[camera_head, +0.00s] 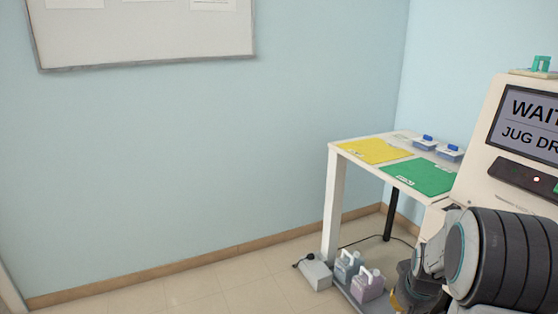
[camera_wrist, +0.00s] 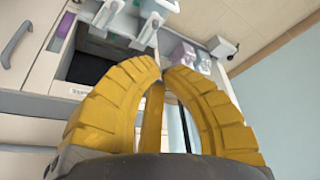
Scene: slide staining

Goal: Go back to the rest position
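My gripper (camera_wrist: 161,70) has yellow ribbed fingers that curve inward in the wrist view. Their tips meet or nearly meet, and I see nothing held between them. In the head view, part of my dark arm fills the lower right, and only a little yellow of the gripper (camera_head: 408,300) shows low beside it. The gripper is near the machine (camera_head: 487,115) with the screen, whose front is partly hidden by my arm. In the wrist view, a dark opening (camera_wrist: 85,68) in a white unit lies beyond the fingers on the left.
A white table (camera_head: 336,205) against the wall carries a yellow mat (camera_head: 375,151), a green mat (camera_head: 420,177) and two blue-topped boxes (camera_head: 423,142). Two jugs (camera_head: 347,266) (camera_head: 368,284) and a white box with a cable (camera_head: 317,273) are low beneath it. Floor at left is clear.

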